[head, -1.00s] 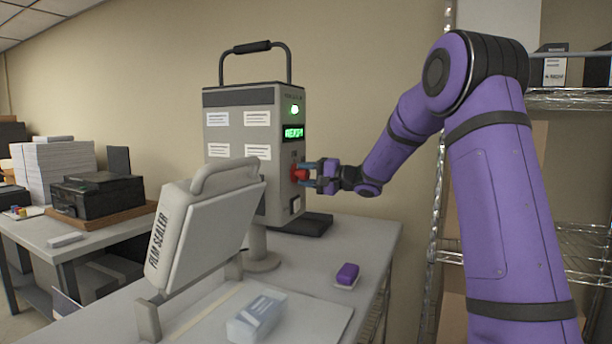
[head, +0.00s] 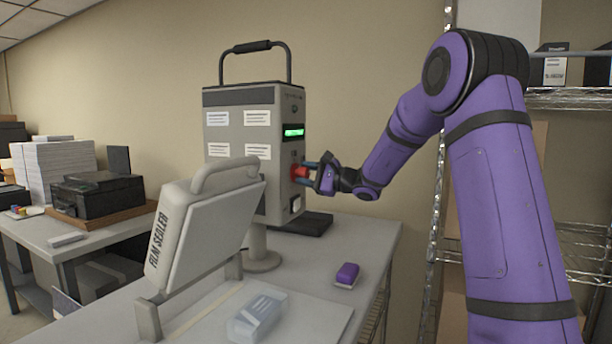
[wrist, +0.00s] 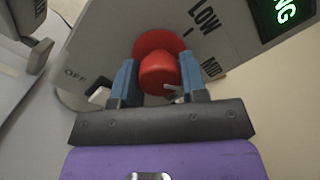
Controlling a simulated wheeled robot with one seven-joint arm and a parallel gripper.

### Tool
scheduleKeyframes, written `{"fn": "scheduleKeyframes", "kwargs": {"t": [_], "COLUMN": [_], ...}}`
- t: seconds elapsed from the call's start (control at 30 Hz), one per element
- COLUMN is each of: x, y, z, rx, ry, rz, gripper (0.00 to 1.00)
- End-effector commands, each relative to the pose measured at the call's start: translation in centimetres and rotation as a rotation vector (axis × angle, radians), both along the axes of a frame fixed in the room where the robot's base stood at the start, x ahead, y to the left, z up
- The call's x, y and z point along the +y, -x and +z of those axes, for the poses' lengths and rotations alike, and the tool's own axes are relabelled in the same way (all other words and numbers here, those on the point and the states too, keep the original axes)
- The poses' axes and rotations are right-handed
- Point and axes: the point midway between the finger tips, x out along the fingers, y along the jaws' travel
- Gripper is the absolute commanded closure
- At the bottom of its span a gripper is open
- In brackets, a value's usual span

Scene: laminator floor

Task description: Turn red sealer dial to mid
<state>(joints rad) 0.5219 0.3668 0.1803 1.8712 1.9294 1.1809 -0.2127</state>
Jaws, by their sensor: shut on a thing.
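The red dial (head: 299,171) is on the side panel of the grey sealer control box (head: 242,179). My gripper (head: 308,172) is at the panel, its blue fingers closed on either side of the dial. In the wrist view the dial's round knob (wrist: 159,72) sits between the two fingertips (wrist: 159,82). Printed labels there read OFF to the left, LOW (wrist: 203,14) above and to the right, and MID (wrist: 212,68) further right. Which mark the dial points to I cannot tell, as the fingers cover part of its edge. A green-lit display (head: 293,132) is above the dial.
The tilted film sealer head (head: 203,225) stands in front of the control box. A purple block (head: 347,273) and a clear, pale block (head: 257,315) lie on the table. A wire shelf (head: 575,98) stands at the right. A printer (head: 103,195) is on the left table.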

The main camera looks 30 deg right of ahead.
Motion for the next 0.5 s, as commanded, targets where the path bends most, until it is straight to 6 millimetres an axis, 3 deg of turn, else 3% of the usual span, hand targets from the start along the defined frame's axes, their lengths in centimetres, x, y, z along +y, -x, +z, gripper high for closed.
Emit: {"fn": "scheduleKeyframes", "kwargs": {"t": [0.47, 0.5], "x": [-0.10, -0.10], "y": [0.03, 0.03], "z": [-0.17, -0.17], "rx": [0.012, 0.012], "ry": [-0.011, -0.011], "rz": [-0.002, -0.002], "gripper": [0.84, 0.58]}}
